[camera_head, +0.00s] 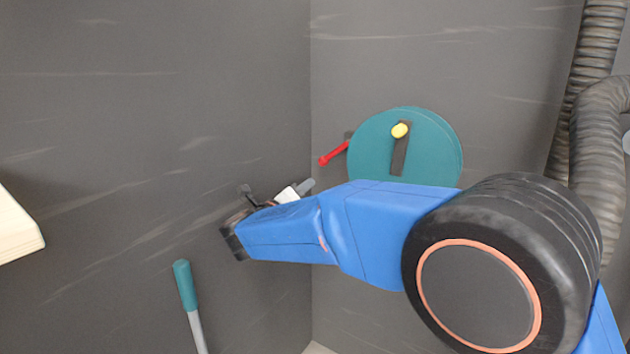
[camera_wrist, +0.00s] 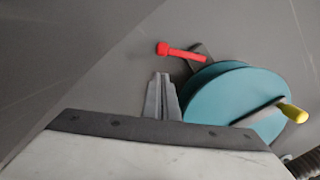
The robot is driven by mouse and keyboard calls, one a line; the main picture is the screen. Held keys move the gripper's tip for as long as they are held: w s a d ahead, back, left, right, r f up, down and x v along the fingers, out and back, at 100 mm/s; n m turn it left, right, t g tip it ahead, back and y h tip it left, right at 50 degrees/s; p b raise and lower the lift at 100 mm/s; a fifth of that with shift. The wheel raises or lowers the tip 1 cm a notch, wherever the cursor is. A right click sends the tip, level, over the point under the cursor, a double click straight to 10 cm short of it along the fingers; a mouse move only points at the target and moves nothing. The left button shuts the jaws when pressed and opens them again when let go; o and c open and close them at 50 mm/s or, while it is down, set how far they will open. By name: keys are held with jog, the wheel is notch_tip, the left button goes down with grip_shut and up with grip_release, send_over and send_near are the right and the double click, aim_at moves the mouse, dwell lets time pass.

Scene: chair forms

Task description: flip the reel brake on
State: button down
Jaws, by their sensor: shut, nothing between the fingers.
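The reel (camera_head: 435,150) is a teal disc on the right-hand grey wall, its lower part hidden behind my arm in the head view. It has a dark crank with a yellow knob (camera_head: 400,130). The reel brake looks to be the red lever (camera_head: 333,154) on a dark mount at the reel's left, slanting down to the left. In the wrist view the red lever (camera_wrist: 180,52) lies beyond my fingertips, and the reel (camera_wrist: 215,102) is to their right. My gripper (camera_head: 308,186) is shut and empty, a little below the red lever in the picture; its fingers (camera_wrist: 162,80) appear apart from the lever.
A lever with a teal grip (camera_head: 185,287) stands at the lower left. A cream object (camera_head: 18,232) juts in at the left edge. Thick ribbed hoses (camera_head: 590,110) run down the right side. Two grey walls meet in a corner near my gripper.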

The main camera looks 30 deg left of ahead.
jog(key=s, duration=0.6)
jog(key=shift+s+f, duration=0.2)
jog(key=shift+s, duration=0.15)
